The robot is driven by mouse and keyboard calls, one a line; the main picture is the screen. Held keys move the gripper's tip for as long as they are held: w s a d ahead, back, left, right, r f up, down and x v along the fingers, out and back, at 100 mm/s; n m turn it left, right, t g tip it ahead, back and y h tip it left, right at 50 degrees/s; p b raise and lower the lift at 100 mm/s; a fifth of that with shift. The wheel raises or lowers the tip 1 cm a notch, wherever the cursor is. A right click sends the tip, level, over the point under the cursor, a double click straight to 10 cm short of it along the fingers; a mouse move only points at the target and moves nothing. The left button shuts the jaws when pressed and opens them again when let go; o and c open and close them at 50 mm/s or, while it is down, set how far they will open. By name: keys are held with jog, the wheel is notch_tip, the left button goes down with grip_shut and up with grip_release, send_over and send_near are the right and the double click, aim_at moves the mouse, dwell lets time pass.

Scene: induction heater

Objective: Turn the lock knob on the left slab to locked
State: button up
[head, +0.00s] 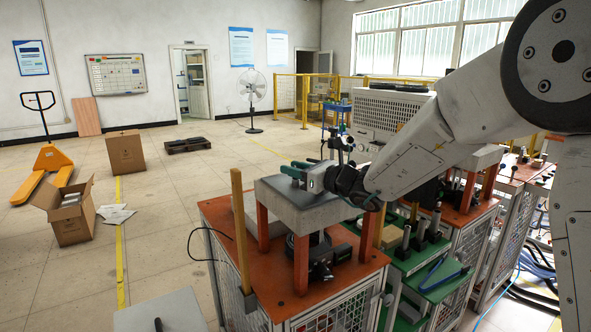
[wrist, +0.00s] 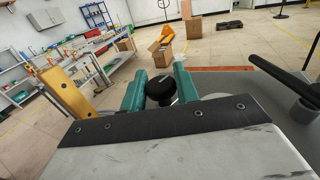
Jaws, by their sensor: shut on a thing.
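The left slab (head: 318,210) is a thick grey block on orange posts above an orange-topped cabinet. My gripper (head: 293,170) reaches in from the right, low over the slab's top. In the wrist view, its two teal fingers (wrist: 160,85) stand on either side of a round black knob (wrist: 161,92), and they are shut on it. Part of the slab (wrist: 240,84) shows behind and to the right. The knob is hidden by the fingers in the head view. Its pointer or lock marking cannot be made out.
A black lever handle (wrist: 285,76) rises from the slab to the right in the wrist view. A tan upright post (head: 241,230) stands at the slab's left. A green-topped bench (head: 415,262) with dark cylinders is to the right. The floor at left is mostly open.

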jog(key=shift+m+t+h, duration=1.9)
jog(key=shift+t+h, duration=0.2)
jog(key=shift+h, duration=0.3)
jog(key=o, duration=0.9)
jog(key=shift+o, duration=0.2)
jog(key=shift+d, duration=0.1)
jog(key=v, duration=0.7)
jog(key=shift+s+d+f, duration=0.1)
jog(key=shift+s+d, duration=0.05)
jog(key=shift+s, duration=0.15)
